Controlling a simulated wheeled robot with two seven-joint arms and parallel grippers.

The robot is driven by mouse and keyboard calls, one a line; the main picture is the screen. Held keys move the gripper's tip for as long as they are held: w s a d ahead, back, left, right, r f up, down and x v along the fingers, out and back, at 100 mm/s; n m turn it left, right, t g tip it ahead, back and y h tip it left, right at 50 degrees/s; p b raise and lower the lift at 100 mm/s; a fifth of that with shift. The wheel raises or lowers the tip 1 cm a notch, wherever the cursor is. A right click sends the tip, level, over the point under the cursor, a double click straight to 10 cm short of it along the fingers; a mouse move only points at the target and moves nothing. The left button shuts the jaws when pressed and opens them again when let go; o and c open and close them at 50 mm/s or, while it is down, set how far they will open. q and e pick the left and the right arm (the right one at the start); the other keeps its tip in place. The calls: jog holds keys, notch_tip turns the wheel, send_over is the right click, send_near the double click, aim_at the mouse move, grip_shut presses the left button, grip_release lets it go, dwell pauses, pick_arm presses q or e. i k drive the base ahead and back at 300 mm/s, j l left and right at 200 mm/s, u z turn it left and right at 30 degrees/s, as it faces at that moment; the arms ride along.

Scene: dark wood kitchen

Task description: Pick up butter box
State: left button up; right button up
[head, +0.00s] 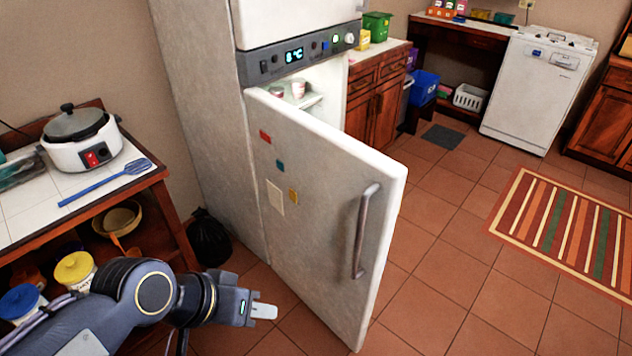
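I cannot make out a butter box for certain in the head view. The fridge door (325,210) stands partly open, swung toward me, and hides most of the fridge inside. Two small cups or tubs (298,89) show on a fridge shelf (310,103) above the door's top edge. My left gripper (264,311) is low in front of the door, apart from its handle (361,232), with nothing visible in it. Its pale finger part is seen from the side, so its opening is unclear. My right gripper is out of view.
A tiled side table (22,212) with a rice cooker (82,140) and blue spatula (105,183) stands at left. A black bag (209,239) sits beside the fridge. A small yellow box (363,40) is on the back counter. Open tiled floor (450,270) lies right of the door.

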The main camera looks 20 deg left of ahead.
aim_at(365, 34)
jog(key=i+l+z, duration=0.15)
jog(key=l, duration=0.25)
jog(key=i+l+z, duration=0.15)
jog(key=l, duration=0.25)
jog(key=i+l+z, duration=0.1)
jog(key=i+l, duration=0.2)
jog(key=i+l+u, duration=0.1)
jog(key=i+l, duration=0.2)
jog(key=i, duration=0.3)
jog(key=i+l, duration=0.4)
jog(key=i, duration=0.2)
jog(key=i+l+u, duration=0.15)
jog(key=i+l, duration=0.2)
jog(key=i, duration=0.25)
jog(key=i+j+u, duration=0.15)
jog(key=i+u, duration=0.7)
jog(key=i, duration=0.15)
jog(key=i+l+u, duration=0.25)
jog(key=i+u, duration=0.15)
jog(key=i+l+u, duration=0.45)
jog(key=i+u, duration=0.4)
jog(key=i+l+u, duration=0.6)
jog(key=i+u, duration=0.15)
jog(key=i+l+u, duration=0.4)
jog(key=i+l, duration=0.1)
jog(key=i+l+u, duration=0.15)
jog(key=l, duration=0.15)
jog(key=k, duration=0.05)
